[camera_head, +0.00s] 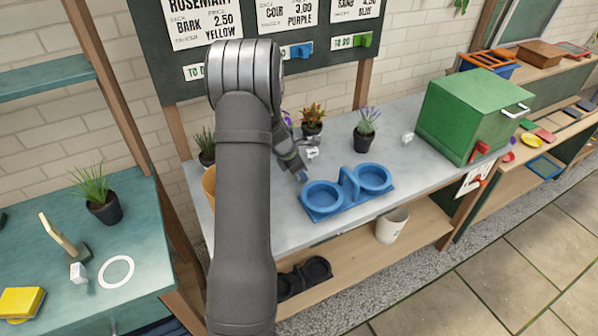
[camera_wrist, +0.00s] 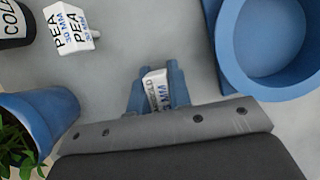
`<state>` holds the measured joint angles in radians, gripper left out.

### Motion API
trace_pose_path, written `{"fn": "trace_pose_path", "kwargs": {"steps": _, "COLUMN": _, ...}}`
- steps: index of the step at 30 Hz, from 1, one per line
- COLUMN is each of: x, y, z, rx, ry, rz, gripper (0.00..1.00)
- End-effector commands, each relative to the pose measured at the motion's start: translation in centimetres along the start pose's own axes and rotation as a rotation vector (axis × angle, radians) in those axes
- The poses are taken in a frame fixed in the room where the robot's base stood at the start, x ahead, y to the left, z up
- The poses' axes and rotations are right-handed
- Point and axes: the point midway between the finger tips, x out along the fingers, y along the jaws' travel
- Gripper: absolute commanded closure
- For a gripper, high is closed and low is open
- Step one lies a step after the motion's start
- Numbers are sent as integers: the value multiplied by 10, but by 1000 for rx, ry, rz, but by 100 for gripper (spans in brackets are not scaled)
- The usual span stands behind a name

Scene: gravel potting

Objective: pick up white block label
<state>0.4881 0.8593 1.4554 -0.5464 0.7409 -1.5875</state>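A white block label (camera_wrist: 156,90) with dark and blue lettering sits between the two blue fingers of my gripper (camera_wrist: 156,86) in the wrist view. The fingers lie close along both its sides, and its lower part is hidden by the gripper. In the head view my gripper (camera_head: 302,176) is low over the grey bench, just left of the blue double holder, and I cannot make out the block there. Another white block (camera_wrist: 70,27), lettered PEA, lies apart at the upper left of the wrist view; it also shows behind my gripper in the head view (camera_head: 313,153).
The blue double holder (camera_head: 346,193) is close to my gripper's right. A blue pot (camera_wrist: 38,118) with a green plant is close on the left. Potted flowers (camera_head: 312,122) and lavender (camera_head: 364,135) stand behind. A green box (camera_head: 470,115) stands at the bench's right end.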

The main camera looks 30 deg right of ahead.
Motion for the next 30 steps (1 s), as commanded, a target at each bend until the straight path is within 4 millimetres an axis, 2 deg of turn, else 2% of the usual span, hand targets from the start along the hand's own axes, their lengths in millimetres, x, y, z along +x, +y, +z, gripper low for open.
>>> {"fn": "trace_pose_path", "kwargs": {"steps": 2, "x": 0, "y": 0, "z": 0, "rx": 0, "ry": 0, "rz": 0, "gripper": 100}}
{"fn": "trace_pose_path", "kwargs": {"steps": 14, "x": -6, "y": 0, "z": 2, "rx": 1, "ry": -1, "rz": 1, "gripper": 100}}
{"fn": "trace_pose_path", "kwargs": {"steps": 17, "x": -15, "y": 0, "z": 7, "rx": 1, "ry": -2, "rz": 2, "gripper": 100}}
{"fn": "trace_pose_path", "kwargs": {"steps": 21, "x": -38, "y": 1, "z": 16, "rx": 3, "ry": -2, "rz": 3, "gripper": 100}}
{"fn": "trace_pose_path", "kwargs": {"steps": 30, "x": -62, "y": -58, "z": 63, "rx": 6, "ry": -2, "rz": 0, "gripper": 100}}
